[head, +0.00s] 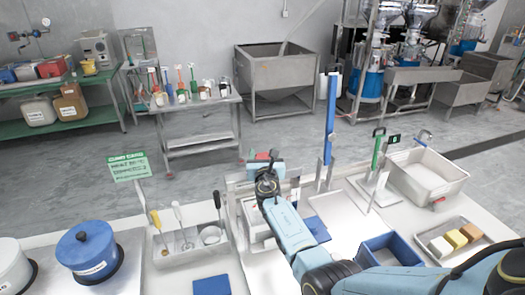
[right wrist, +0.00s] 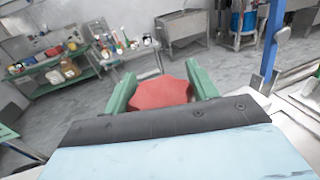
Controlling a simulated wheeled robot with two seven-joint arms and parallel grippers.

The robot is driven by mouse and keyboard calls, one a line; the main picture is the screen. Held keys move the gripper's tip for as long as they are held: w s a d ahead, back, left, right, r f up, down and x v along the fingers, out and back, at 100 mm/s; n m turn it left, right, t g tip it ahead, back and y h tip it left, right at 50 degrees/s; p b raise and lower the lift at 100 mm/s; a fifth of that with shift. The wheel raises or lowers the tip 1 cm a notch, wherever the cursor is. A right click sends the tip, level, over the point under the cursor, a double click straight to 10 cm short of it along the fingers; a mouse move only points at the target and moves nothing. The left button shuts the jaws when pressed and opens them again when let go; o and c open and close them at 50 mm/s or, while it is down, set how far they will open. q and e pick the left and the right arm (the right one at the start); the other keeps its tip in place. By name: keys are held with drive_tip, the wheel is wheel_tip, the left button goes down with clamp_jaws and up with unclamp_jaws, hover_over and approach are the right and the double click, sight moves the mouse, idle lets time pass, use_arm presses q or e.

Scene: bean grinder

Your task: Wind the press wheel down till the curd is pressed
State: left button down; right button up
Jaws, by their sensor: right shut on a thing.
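The red press wheel (right wrist: 160,93) sits between the green fingers of my right gripper (right wrist: 158,82) in the right wrist view. The fingers are closed on its sides. In the head view only a sliver of red shows past my right gripper (head: 264,168), which is above the middle of the worktop. The press frame (head: 240,207) stands under and behind my arm, largely hidden. I cannot see the curd or how far down the press plate is. My left gripper is not in view.
A blue lidded pot (head: 86,250), a tray of tools (head: 188,240) and a green sign (head: 128,167) stand left. A blue post (head: 330,105), a blue bin (head: 391,253), a grey tub (head: 428,178) and a tray of blocks (head: 455,243) stand right.

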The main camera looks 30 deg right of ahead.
drive_tip(key=m+g+h+b, duration=0.1)
drive_tip(key=m+h, duration=0.1)
drive_tip(key=shift+f+g+h, duration=0.15)
drive_tip(key=shift+g+h, duration=0.15)
drive_tip(key=m+g+h+b, duration=0.2)
drive_tip(key=g+b, duration=0.1)
drive_tip(key=b, duration=0.2)
drive_tip(key=m+g+h+b, duration=0.2)
drive_tip(key=m+g+b, duration=0.1)
drive_tip(key=g+b, duration=0.1)
drive_tip(key=s+d+m+g+h+b, duration=0.1)
drive_tip(key=m+g+h+b, duration=0.1)
drive_tip(key=b, duration=0.5)
drive_tip(key=shift+s+m+g+h, duration=0.1)
drive_tip(key=shift+m+g+h, duration=0.3)
drive_tip(key=shift+m+g, duration=0.45)
drive_tip(key=shift+s+r+g+b, duration=0.1)
drive_tip(key=shift+r+g+b, duration=0.1)
drive_tip(key=shift+g+b, duration=0.65)
drive_tip(key=shift+m, duration=0.25)
drive_tip(key=o, duration=1)
drive_tip(key=shift+a, duration=0.1)
drive_tip(key=s+a, duration=0.1)
drive_tip(key=a, duration=1.2)
drive_tip(key=shift+s+b, duration=0.25)
drive_tip(key=shift+b, duration=0.2)
